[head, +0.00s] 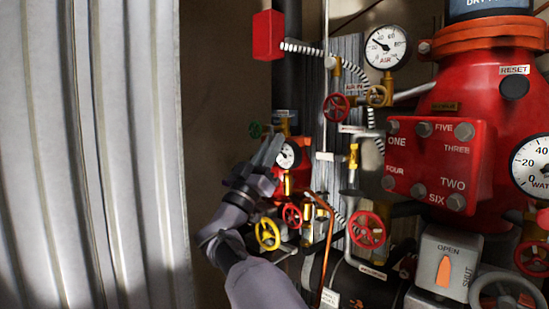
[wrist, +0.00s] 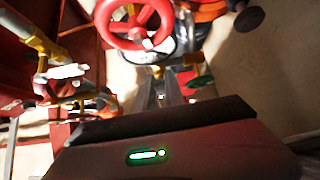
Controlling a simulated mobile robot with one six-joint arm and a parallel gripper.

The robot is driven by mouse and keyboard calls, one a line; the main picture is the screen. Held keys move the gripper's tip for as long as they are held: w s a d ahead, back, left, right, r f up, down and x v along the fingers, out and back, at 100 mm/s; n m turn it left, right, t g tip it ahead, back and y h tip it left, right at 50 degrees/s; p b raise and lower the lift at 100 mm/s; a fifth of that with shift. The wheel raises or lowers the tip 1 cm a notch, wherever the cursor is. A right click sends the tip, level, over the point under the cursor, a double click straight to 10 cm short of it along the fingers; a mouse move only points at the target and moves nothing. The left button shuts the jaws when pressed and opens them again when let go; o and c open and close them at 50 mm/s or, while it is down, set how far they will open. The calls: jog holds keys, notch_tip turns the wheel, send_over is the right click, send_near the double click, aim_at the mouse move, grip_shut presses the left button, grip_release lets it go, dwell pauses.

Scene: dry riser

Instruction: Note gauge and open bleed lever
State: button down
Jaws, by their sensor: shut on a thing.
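My gripper (head: 271,148) reaches up to the pipework at the centre of the head view, beside a small white dial gauge (head: 288,156) and just right of and below a green handle (head: 255,130). In the wrist view my gripper's narrow fingers (wrist: 165,92) are shut on a small valve part that they mostly hide, by a brass fitting and the green handle (wrist: 201,82). I cannot make out which part is the bleed lever. An air gauge (head: 386,47) is at upper centre. A water gauge (head: 535,166) is at the right edge.
A red valve body (head: 440,165) with numbered bolts fills the right side. Red handwheels (head: 366,230) and a yellow handwheel (head: 268,234) crowd around my arm; a red wheel (wrist: 135,22) also shows in the wrist view. Corrugated metal (head: 95,150) stands on the left.

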jog(key=m+h, duration=0.1)
jog(key=m+g+h, duration=0.1)
jog(key=shift+w+a+m+g, duration=0.1)
jog(key=shift+a+m+g, duration=0.05)
jog(key=shift+m+g, duration=0.15)
jog(key=shift+r+m+h, duration=0.1)
jog(key=shift+m+h, duration=0.2)
jog(key=c, duration=1.4)
grip_release()
jog(key=shift+n+y, duration=0.4)
